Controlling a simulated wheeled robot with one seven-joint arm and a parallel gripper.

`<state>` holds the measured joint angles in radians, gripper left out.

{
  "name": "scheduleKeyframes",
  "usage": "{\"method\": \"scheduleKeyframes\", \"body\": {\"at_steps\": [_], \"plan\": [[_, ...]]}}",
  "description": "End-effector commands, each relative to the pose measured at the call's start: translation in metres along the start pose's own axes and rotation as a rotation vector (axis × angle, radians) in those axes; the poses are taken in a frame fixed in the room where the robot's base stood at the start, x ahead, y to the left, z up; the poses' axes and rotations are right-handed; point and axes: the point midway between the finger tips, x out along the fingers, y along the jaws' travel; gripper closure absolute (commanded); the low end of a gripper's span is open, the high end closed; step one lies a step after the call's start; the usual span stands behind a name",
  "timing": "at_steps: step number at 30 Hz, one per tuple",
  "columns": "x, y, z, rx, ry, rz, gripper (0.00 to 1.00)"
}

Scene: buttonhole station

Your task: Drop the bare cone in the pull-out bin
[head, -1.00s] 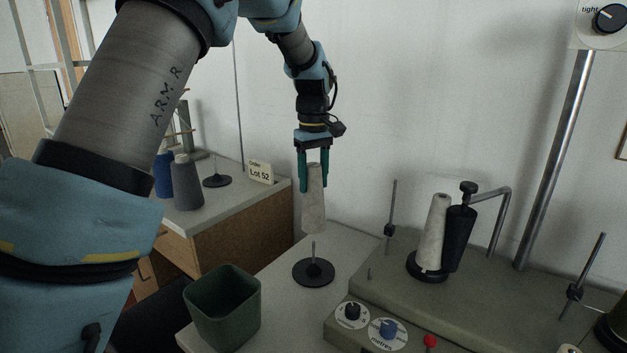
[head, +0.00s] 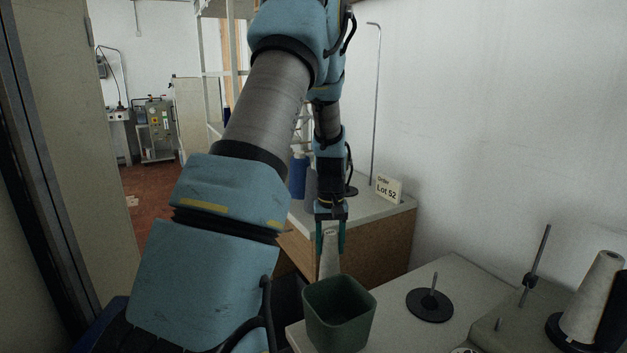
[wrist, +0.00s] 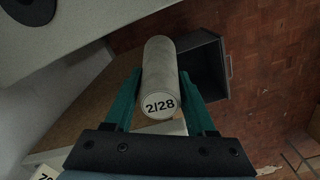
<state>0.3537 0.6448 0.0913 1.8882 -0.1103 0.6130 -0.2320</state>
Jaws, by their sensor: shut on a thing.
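My gripper (head: 331,240) is shut on the bare cone (head: 329,260), a pale grey, tapered cone held upright. In the head view the cone's lower end is hidden behind the green tub. In the wrist view the cone (wrist: 160,75) sits between the teal fingers (wrist: 160,100), and its end reads 2/28. A dark, open-topped box (wrist: 206,66), which looks like the pull-out bin, juts out beside the wooden cabinet in the wrist view. The cone's far end is beside or over its near edge; I cannot tell the height between them.
The green tub (head: 340,318) stands on the near table's corner, in front of the cone. An empty spindle stand (head: 430,304) is to its right. Another pale cone (head: 592,298) stands at far right.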

Motion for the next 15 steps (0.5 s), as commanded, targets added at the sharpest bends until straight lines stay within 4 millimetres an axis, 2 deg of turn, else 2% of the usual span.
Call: {"method": "scheduleKeyframes", "body": {"at_steps": [1, 6, 10, 15], "plan": [[0.013, -0.029, 0.002, -0.007, -0.006, -0.002, 1.0], [0.043, -0.097, 0.014, 0.016, -0.003, -0.003, 1.0], [0.057, -0.129, 0.025, 0.03, 0.0, -0.006, 1.0], [0.064, -0.146, 0.031, 0.04, 0.002, -0.008, 1.0]]}}
